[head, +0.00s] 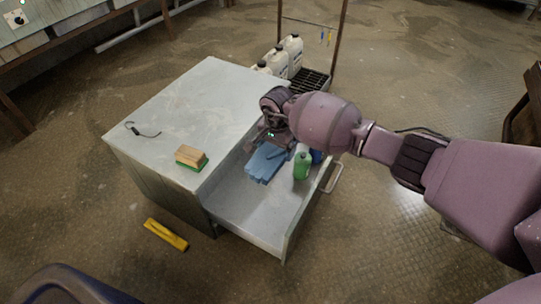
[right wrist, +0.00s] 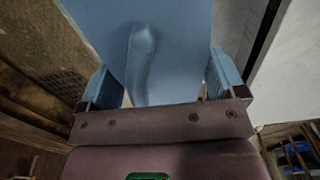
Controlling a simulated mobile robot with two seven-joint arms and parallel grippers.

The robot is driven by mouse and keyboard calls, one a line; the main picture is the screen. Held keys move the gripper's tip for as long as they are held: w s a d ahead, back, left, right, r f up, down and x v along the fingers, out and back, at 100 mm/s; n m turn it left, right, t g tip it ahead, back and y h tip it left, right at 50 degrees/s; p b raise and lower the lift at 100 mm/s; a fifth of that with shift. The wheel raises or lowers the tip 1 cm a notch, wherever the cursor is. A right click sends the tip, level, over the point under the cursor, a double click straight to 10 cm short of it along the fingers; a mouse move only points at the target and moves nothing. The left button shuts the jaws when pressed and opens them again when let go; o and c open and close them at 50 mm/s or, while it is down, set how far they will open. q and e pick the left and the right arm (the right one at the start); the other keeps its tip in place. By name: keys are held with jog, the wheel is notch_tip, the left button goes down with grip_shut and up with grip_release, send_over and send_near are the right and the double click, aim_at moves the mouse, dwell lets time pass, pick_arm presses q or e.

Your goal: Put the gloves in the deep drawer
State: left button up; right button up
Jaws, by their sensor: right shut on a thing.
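The blue gloves (head: 265,163) show in the head view over the open drawer, below my right gripper (head: 270,143). The drawer (head: 245,217) is pulled out of the grey cabinet (head: 185,105), and its front floor is bare. My right gripper is shut on the gloves. In the right wrist view the gloves (right wrist: 160,50) fill the space between the two fingers and extend beyond them. Whether the gloves touch the drawer floor I cannot tell. My left gripper is in neither view.
A green bottle (head: 302,166) stands in the drawer right of the gloves, with a blue thing (head: 317,157) behind it. A sponge (head: 191,156) and black cable (head: 143,130) lie on the cabinet top. A yellow object (head: 166,234) lies on the floor. White jugs (head: 292,50) stand behind.

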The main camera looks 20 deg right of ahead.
pick_arm(q)
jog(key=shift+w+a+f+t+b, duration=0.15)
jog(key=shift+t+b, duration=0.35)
jog(key=shift+b, duration=1.05)
pick_arm(e)
notch_tip(320, 180, down, 8)
jog(key=w, duration=0.1)
jog(key=shift+d+m, duration=0.2)
jog(key=shift+m, duration=0.2)
jog(key=o, duration=0.7)
jog(key=shift+r, duration=0.15)
